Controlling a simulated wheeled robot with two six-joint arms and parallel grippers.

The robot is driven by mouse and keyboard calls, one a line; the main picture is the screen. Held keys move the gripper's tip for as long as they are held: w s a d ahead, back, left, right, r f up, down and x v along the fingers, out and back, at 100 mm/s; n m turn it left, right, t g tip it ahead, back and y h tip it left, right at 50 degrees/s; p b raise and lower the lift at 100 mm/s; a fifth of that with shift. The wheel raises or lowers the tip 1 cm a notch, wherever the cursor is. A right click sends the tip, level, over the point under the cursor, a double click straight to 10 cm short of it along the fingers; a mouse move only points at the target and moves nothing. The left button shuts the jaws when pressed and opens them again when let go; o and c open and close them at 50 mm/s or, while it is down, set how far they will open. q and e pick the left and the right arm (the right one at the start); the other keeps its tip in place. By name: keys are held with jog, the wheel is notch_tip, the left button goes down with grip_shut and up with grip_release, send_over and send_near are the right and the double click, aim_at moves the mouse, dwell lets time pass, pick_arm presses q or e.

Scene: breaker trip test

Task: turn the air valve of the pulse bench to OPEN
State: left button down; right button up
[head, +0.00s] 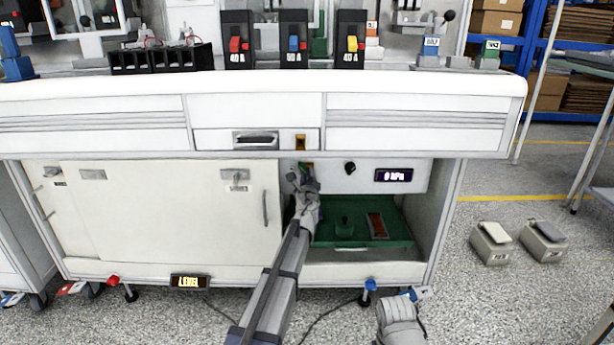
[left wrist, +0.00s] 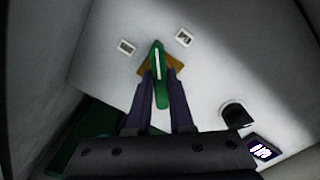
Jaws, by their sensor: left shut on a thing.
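The air valve's green lever (left wrist: 159,78), with a white stripe, sits on an amber-coloured base (left wrist: 147,66) on the pale panel in the left wrist view. My left gripper (left wrist: 163,92) is shut on this lever, one dark finger on each side. Two small labels flank the lever, left (left wrist: 126,47) and upper right (left wrist: 183,37); I cannot read them. In the head view my left gripper (head: 300,180) reaches into the bench's open bay and largely hides the valve. The pressure display (head: 394,175) appears to read 0 kPa. My right wrist shows low; its fingers are unclear.
A black knob (head: 350,168) sits right of the valve. A green tray (head: 375,240) lies below in the bay. The closed cabinet door (head: 170,215) stands left of my arm, and the drawer front (head: 228,139) overhangs above. Two pedals (head: 494,243) lie on the floor at right.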

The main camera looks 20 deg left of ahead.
pick_arm(q)
jog(key=shift+m, duration=4.2)
jog(key=c, duration=0.8)
grip_release()
jog(key=shift+s, duration=0.1)
jog(key=v, duration=0.7)
jog(key=shift+s, duration=0.3)
jog(key=shift+d, duration=0.1)
